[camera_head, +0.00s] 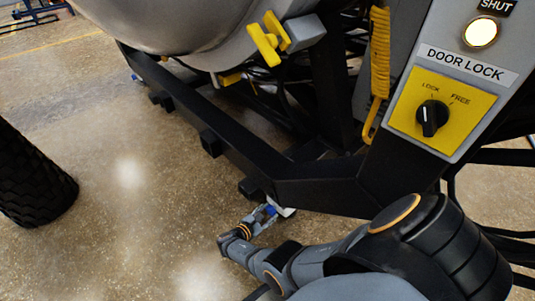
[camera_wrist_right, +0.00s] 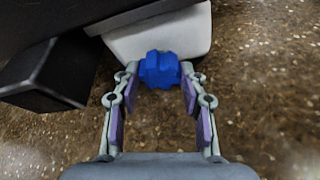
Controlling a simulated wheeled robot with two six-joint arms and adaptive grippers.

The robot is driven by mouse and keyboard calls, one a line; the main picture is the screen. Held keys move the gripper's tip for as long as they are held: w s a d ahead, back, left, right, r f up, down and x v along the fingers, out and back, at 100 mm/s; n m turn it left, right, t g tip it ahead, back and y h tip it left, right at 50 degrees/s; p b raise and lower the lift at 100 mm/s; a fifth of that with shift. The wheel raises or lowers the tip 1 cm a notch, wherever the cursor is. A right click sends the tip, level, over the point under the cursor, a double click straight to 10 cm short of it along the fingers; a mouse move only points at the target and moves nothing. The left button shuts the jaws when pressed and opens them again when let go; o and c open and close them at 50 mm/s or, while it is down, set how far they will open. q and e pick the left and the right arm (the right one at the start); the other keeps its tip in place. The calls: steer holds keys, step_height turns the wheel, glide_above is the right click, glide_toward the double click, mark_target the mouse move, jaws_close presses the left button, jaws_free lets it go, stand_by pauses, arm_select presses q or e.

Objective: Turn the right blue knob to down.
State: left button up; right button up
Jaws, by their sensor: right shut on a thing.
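The right blue knob (camera_wrist_right: 160,69) sits on the face of a white block (camera_wrist_right: 157,40) in the right wrist view. My right gripper (camera_wrist_right: 160,75) has its two fingers on either side of the knob and is shut on it. The gripper partly covers the knob there. The knob's turned angle is hard to read. My left gripper is not in view.
A black frame beam (camera_head: 225,145) runs low above the speckled floor. A black block (camera_wrist_right: 50,72) juts out left of the knob. A yellow door lock panel (camera_head: 440,108) stands at the upper right. Open floor (camera_head: 130,220) lies to the left.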

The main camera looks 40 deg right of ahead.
steer(key=o, duration=1.2)
steer(key=shift+c, duration=0.2)
